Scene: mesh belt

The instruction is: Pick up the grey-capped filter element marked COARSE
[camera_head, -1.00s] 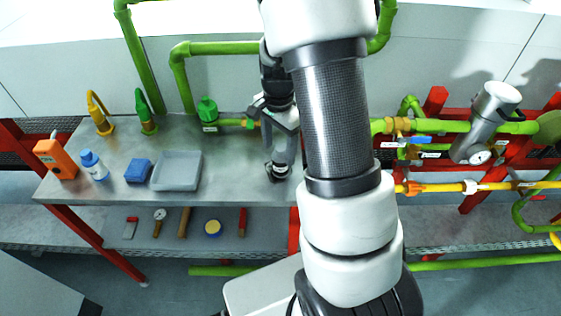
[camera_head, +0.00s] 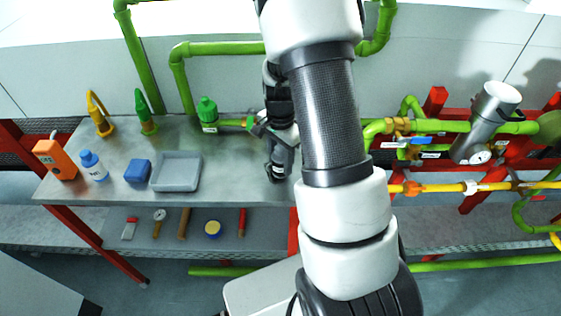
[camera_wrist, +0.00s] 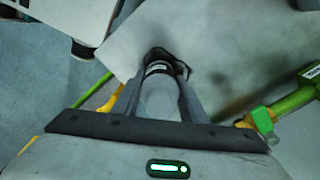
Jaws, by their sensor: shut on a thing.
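My gripper (camera_wrist: 167,62) is shut on a pale grey cylindrical filter element (camera_wrist: 160,98) with a dark, white-lettered band near its far end. The dark fingers lie along both sides of it in the wrist view. The lettering is too small to read, so I cannot confirm COARSE. In the head view my gripper (camera_head: 279,168) points down over the right part of the metal bench, just left of my arm. My arm and gripper hide most of the element there, and I cannot tell whether it touches the bench.
On the metal bench (camera_head: 225,175) stand a grey tray (camera_head: 176,172), a blue box (camera_head: 138,171), a blue-capped bottle (camera_head: 94,165) and an orange device (camera_head: 55,160). Red-framed piping with a blue-handled valve (camera_head: 415,141) stands right.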

